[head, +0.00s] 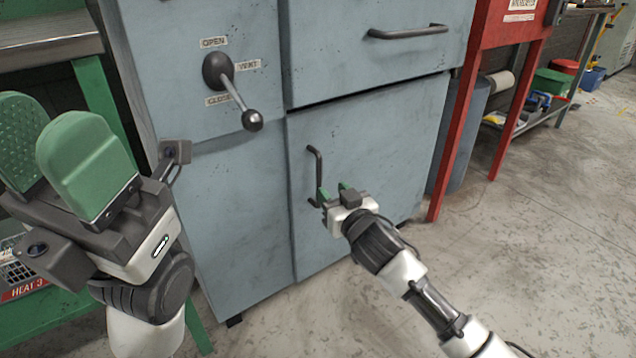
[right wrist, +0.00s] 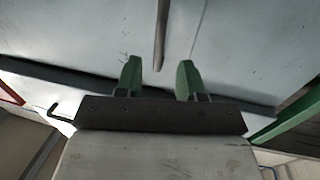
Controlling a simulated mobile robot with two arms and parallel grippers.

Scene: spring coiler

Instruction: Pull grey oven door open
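A grey-blue oven cabinet stands in the middle of the head view. Its lower door (head: 375,150) is closed and has a dark vertical bar handle (head: 317,165) near its left edge. The upper door (head: 335,70) is closed, with a horizontal handle (head: 408,32). My right gripper (head: 334,188) is open and empty, close to the lower end of the vertical handle. In the right wrist view, the handle (right wrist: 161,35) lies beyond the open green fingertips, in line with the gap between them. My left gripper (head: 52,145) is open and empty, in front of the cabinet's left side.
A lever (head: 238,98) with a black knob sticks out beside OPEN, VENT and CLOSE labels. A red stand (head: 450,130) and a grey-blue cylinder (head: 470,120) are right of the cabinet. A green bench frame (head: 92,85) is at left. The floor (head: 520,250) at right is clear.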

